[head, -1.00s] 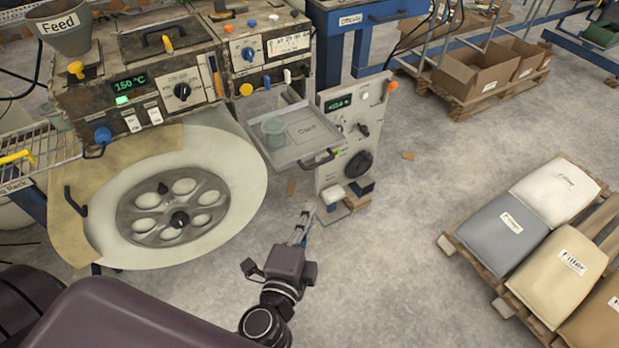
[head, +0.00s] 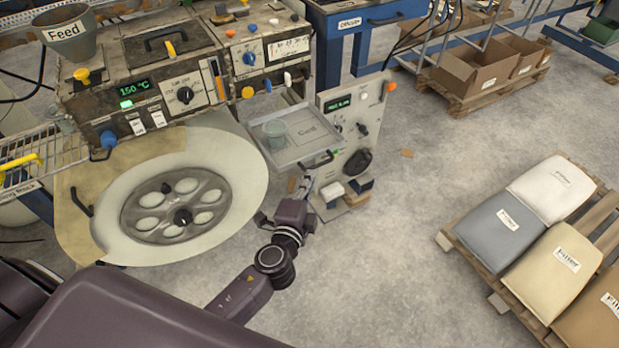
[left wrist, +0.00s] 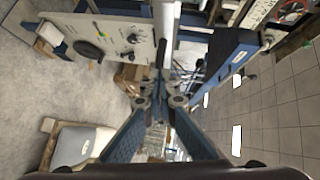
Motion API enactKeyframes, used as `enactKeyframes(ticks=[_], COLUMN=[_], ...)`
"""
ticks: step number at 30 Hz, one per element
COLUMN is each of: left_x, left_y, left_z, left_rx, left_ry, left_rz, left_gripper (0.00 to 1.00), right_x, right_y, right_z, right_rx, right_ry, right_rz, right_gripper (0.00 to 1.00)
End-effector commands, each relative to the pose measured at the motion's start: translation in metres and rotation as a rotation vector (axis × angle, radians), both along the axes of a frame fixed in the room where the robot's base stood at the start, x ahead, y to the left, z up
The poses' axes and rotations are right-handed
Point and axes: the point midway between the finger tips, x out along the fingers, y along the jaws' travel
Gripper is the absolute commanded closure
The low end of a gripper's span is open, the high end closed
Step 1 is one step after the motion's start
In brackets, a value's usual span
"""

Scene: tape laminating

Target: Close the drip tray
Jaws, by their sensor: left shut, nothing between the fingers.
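The drip tray (head: 295,152) is a shallow grey metal tray that sticks out from the front of the machine in the head view. It has a dark handle (head: 317,160) on its front edge. My left gripper (head: 309,182) is just below and in front of the tray's handle. It is shut and empty, and appears apart from the handle. The left wrist view shows its fingers (left wrist: 160,101) meeting, with a pale upright bar above them that I cannot identify for sure. My right gripper is not in view.
A control panel (head: 352,125) with knobs stands close to the right of the tray. A large white reel (head: 230,185) is on the left. A pallet with several filler sacks (head: 545,190) lies at the right. The floor (head: 400,240) between is clear.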

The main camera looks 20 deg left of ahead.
Motion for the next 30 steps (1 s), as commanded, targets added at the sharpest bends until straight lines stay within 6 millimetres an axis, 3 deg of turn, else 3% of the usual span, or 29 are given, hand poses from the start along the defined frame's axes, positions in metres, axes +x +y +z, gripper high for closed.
enactKeyframes(ticks=[8,13,30], left_x=[0.001,0.009,0.091], left_y=[0.001,0.012,0.107], left_z=[0.000,0.000,0.001], left_rx=[0.001,0.003,0.004], left_ry=[0.000,0.001,-0.003], left_rz=[0.000,0.002,0.002], left_gripper=[1.00,1.00,1.00], right_x=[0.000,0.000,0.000], right_y=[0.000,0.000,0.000], right_z=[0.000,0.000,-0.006], right_rx=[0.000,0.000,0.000], right_ry=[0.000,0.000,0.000], right_rz=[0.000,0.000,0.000], right_gripper=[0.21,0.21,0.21])
